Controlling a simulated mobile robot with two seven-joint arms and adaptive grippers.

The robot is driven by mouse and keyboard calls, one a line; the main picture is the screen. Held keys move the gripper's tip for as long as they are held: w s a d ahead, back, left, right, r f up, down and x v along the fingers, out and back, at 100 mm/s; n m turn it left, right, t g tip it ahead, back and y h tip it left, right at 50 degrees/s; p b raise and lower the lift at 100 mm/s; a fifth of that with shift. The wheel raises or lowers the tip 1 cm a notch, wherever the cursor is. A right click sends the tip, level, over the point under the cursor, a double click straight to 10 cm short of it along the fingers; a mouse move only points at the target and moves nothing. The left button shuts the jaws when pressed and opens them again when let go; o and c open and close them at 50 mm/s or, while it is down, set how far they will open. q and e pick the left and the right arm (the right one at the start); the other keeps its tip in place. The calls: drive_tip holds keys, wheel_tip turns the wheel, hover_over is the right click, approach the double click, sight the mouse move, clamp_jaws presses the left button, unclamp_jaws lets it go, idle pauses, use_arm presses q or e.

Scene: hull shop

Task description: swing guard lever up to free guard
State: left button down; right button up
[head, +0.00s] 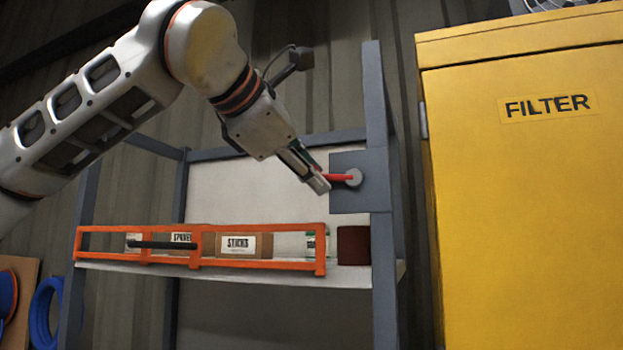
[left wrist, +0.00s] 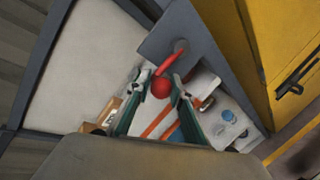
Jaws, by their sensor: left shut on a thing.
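The red guard lever (head: 338,178) sits on a round grey pivot on a grey plate at the rack's right post. It points left, roughly level, in the head view. My left gripper (head: 318,178) reaches in from the upper left and is shut on the lever's end. In the left wrist view the lever's red ball knob (left wrist: 161,88) is between the two fingers of the left gripper (left wrist: 160,92). The orange guard (head: 321,262) is a frame across the shelf front, below the lever, with a black handle (head: 160,244). My right gripper is not in view.
Boxes, one labelled STICKS (head: 245,245), stand on the shelf (head: 350,275) behind the guard. A dark red block (head: 353,245) is at the guard's right end. A yellow FILTER cabinet (head: 525,200) stands close on the right. Open space lies above the shelf.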

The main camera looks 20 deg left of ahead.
use_arm(q)
drive_tip(key=shift+d+r+m+y, duration=0.15)
drive_tip(key=shift+r+m+y, duration=0.15)
drive_tip(key=shift+m, duration=0.2)
drive_tip(key=c, duration=1.8)
unclamp_jaws()
drive_tip(key=shift+d+r, duration=0.1)
drive_tip(key=shift+s, duration=0.1)
drive_tip(key=shift+s+r, duration=0.15)
drive_tip(key=shift+s, duration=0.1)
drive_tip(key=v, duration=1.1)
drive_tip(key=shift+s, duration=0.2)
